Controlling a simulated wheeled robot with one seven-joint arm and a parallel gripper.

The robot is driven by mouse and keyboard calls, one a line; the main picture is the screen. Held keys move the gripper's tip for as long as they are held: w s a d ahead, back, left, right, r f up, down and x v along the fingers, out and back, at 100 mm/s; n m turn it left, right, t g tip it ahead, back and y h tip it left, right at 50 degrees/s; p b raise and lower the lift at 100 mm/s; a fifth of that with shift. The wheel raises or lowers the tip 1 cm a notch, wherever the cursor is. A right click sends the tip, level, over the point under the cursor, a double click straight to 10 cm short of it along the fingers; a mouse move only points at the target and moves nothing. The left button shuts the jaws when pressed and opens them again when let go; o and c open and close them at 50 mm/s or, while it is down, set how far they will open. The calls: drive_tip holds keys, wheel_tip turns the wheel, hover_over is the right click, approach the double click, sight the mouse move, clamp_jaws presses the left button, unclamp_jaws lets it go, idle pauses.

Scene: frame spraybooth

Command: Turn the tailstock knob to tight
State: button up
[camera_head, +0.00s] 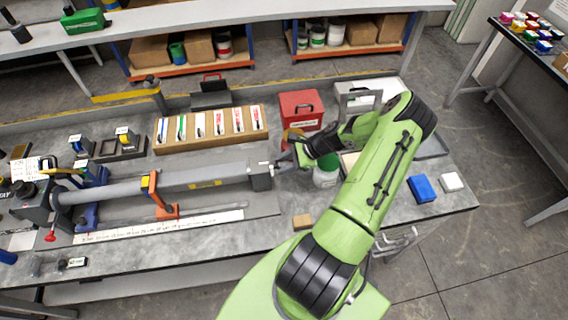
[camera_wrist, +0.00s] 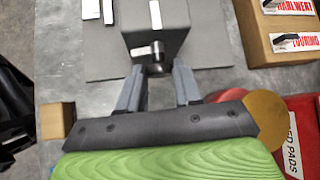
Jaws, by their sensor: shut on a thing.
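The tailstock (camera_head: 260,177) is a grey block at the right end of a long grey bar on the bench. It also shows at the top of the wrist view (camera_wrist: 165,35), with a white mark on it. The small round metal tailstock knob (camera_wrist: 157,68) sticks out of the block's near face. My gripper (camera_wrist: 161,75) reaches the knob with one finger on each side and is shut on it. In the head view my gripper (camera_head: 284,163) is at the block's right end, and the knob is mostly hidden there. I cannot read the knob's setting.
A wooden rack of labelled cards (camera_head: 212,128) and a red box (camera_head: 300,108) stand behind the tailstock. A jar with a green lid (camera_head: 326,172) is close to my arm. A small wooden block (camera_head: 302,222) and a blue block (camera_head: 423,188) lie on the bench.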

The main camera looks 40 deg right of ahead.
drive_tip(key=shift+w+d+f+m+g+y+b, duration=0.1)
drive_tip(key=shift+w+m+g+y+b, duration=0.05)
drive_tip(key=shift+m+g+y+b, duration=0.7)
drive_tip(key=shift+w+d+m+g+y+b, duration=0.1)
drive_tip(key=shift+w+m+g+y+b, duration=0.1)
drive_tip(key=shift+m+g+y+b, duration=0.7)
drive_tip(key=shift+w+d+f+m+g+y+b, duration=0.15)
drive_tip(key=shift+m+g+y+b, duration=0.35)
drive_tip(key=shift+g, duration=0.65)
drive_tip(key=shift+r, duration=0.1)
drive_tip(key=o, duration=1)
drive_tip(key=shift+o, duration=0.2)
wheel_tip(320, 180, up, 10)
